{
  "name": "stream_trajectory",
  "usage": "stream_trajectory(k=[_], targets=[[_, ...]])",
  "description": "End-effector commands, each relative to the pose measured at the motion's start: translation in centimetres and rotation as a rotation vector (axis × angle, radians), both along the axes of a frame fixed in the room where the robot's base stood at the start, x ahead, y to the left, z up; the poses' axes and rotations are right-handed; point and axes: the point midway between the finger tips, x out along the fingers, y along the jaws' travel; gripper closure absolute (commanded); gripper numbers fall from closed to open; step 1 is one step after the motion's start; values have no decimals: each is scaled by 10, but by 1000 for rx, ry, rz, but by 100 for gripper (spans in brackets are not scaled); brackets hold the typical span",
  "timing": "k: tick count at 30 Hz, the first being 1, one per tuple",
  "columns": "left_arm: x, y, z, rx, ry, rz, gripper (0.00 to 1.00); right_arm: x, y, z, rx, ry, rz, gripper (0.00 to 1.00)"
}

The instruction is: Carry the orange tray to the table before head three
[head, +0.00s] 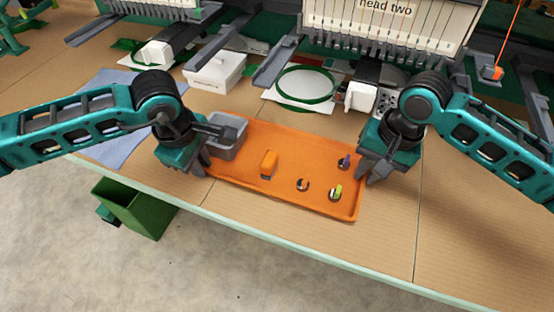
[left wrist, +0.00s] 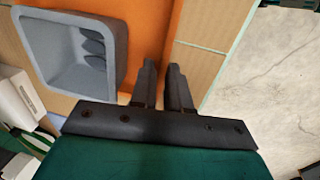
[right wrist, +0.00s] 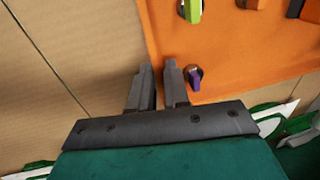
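The orange tray (head: 235,172) is level at the table's front, before the machine marked "head two". I cannot tell whether it touches the table. A grey bin (head: 224,150) is at its left end. No table marked head three shows.
The machine (head: 390,22) stands behind the table (head: 440,215), with a green hoop (head: 305,86) in front of it. A white box (head: 215,72) and blue cloth (head: 115,130) are at the left. A green bin (head: 135,207) is below the front edge. The table right of the tray is clear.

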Motion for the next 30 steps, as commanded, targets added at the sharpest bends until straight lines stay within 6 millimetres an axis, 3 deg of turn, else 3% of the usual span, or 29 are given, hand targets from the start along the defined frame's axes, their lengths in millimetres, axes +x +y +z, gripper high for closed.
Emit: stream_trajectory(k=[4,13,19,30], targets=[[1,-1,-9,1,1,-2,84,1,1,-9,-1,-1,0,84],[1,-1,-11,0,0,-1,84,1,2,-11,0,-1,0,84],[1,-1,-10,0,0,-1,100,1,2,-10,0,-1,0,100],[2,-1,-10,0,0,-1,100,1,1,-10,0,-1,0,100]])
